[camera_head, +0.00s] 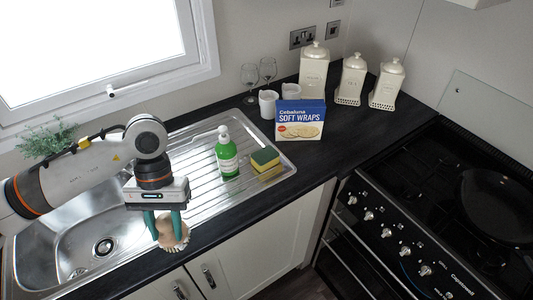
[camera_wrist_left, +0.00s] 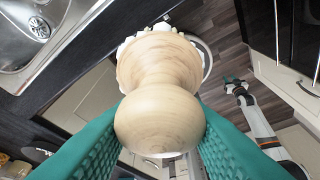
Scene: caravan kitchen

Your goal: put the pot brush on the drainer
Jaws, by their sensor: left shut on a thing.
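The pot brush (camera_head: 168,231) has a pale wooden handle and light bristles. My left gripper (camera_head: 166,226) is shut on it, with green fingers on both sides of the handle, near the front edge of the sink in the head view. In the left wrist view the wooden knob of the pot brush (camera_wrist_left: 160,110) fills the middle between the green fingers. The drainer (camera_head: 198,170) is the ridged steel area right of the sink bowl. A green bottle (camera_head: 227,158) and a yellow-green sponge (camera_head: 265,160) stand on it. My right gripper is not in the head view.
The sink bowl (camera_head: 75,225) lies left of the drainer. A soft wraps box (camera_head: 300,122), white cups, glasses and cream canisters (camera_head: 351,80) stand on the dark worktop behind. The hob (camera_head: 470,190) is at right. Ridged drainer surface left and front of the bottle is clear.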

